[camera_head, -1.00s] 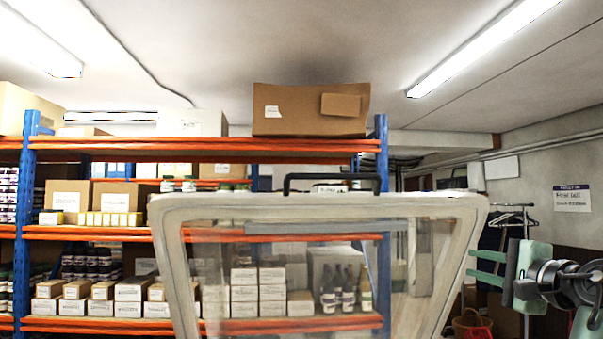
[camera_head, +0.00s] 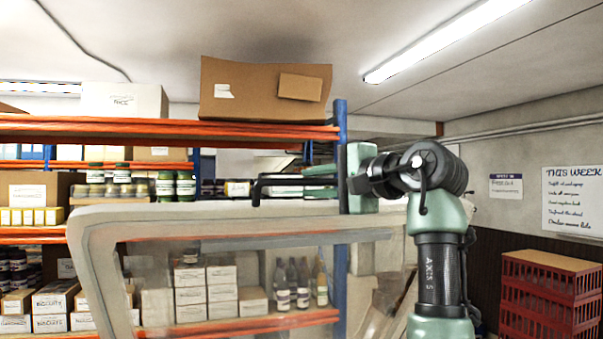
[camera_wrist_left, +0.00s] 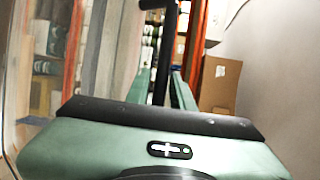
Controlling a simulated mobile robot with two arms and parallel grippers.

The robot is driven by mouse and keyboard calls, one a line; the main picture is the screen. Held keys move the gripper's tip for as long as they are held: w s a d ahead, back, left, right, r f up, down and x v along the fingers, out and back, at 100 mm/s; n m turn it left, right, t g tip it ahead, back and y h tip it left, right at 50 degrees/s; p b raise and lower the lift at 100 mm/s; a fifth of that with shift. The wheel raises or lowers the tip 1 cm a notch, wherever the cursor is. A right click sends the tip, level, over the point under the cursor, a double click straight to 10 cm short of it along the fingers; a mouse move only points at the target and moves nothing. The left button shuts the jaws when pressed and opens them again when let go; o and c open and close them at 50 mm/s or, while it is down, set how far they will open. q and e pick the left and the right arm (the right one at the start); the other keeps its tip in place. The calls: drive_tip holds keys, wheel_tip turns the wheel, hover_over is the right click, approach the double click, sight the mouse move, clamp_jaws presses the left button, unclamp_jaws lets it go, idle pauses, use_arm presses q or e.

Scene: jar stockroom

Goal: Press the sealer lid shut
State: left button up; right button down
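The sealer lid (camera_head: 94,262), a clear panel in a pale frame, stands raised in front of me in the head view. Its black handle (camera_head: 258,188) runs along the top edge. My left gripper (camera_head: 312,181) is at the handle's right part, with green fingers above and below the bar. In the left wrist view, the dark handle bar (camera_wrist_left: 165,62) lies between the two fingers (camera_wrist_left: 160,90), which are apart; I see no firm grip on it. The lid's lower part and the sealer's body are out of view. My right gripper is not in view.
Behind the lid stands an orange and blue shelf rack (camera_head: 150,128) with jars, bottles and boxes. A large brown carton (camera_head: 250,90) sits on top.

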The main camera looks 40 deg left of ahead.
sight(302, 202)
use_arm(q)
drive_tip(key=a+p, duration=0.1)
drive_tip(key=a, duration=0.2)
drive_tip(key=shift+w+a, duration=0.15)
drive_tip(key=shift+a, duration=0.2)
drive_tip(key=shift+f, duration=0.1)
clamp_jaws()
drive_tip(key=shift+f, duration=0.1)
idle(1.0)
